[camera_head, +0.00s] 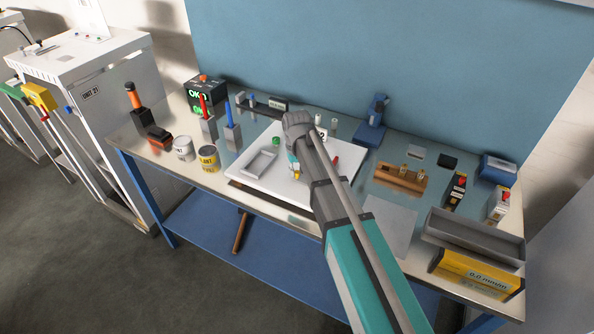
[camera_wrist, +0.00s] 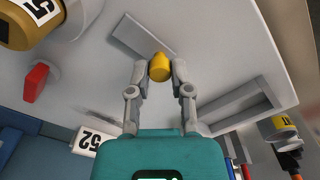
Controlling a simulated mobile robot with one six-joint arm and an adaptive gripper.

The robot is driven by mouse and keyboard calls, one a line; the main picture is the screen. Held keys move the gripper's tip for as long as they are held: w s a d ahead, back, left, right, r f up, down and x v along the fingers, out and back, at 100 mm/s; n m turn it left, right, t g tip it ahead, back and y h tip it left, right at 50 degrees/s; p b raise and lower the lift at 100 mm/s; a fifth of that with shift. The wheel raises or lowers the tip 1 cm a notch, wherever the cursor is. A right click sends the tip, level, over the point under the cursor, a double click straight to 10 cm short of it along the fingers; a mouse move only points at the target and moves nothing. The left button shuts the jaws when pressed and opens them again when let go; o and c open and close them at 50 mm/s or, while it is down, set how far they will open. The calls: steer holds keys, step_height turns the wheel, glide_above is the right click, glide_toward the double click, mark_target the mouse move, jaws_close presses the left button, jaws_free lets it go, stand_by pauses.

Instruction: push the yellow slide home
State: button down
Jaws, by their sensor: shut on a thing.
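The yellow slide (camera_wrist: 159,67) shows in the wrist view as a small rounded yellow piece between my two fingertips. My gripper (camera_wrist: 158,72) is shut on it, with a finger at each side. A flat grey strip (camera_wrist: 135,35) lies beside the slide on the white board. In the head view a bit of the yellow slide (camera_head: 296,177) shows at the tip of my gripper (camera_head: 295,172), over the white board (camera_head: 255,189). My arm hides much of that area, and I cannot tell how far along the slide sits.
A grey open tray (camera_head: 260,165) and a green cap (camera_head: 276,140) are left of my gripper. A red piece (camera_wrist: 36,80) stands on the board. Two cans (camera_head: 208,160) are farther left. A wooden block (camera_head: 398,180) and grey bin (camera_head: 474,237) are right.

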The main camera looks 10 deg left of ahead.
steer(key=shift+s+d, duration=0.3)
steer(key=shift+d, duration=0.5)
steer(key=c, duration=0.5)
jaws_free()
steer(key=shift+w+a, duration=0.1)
steer(key=shift+a, duration=0.1)
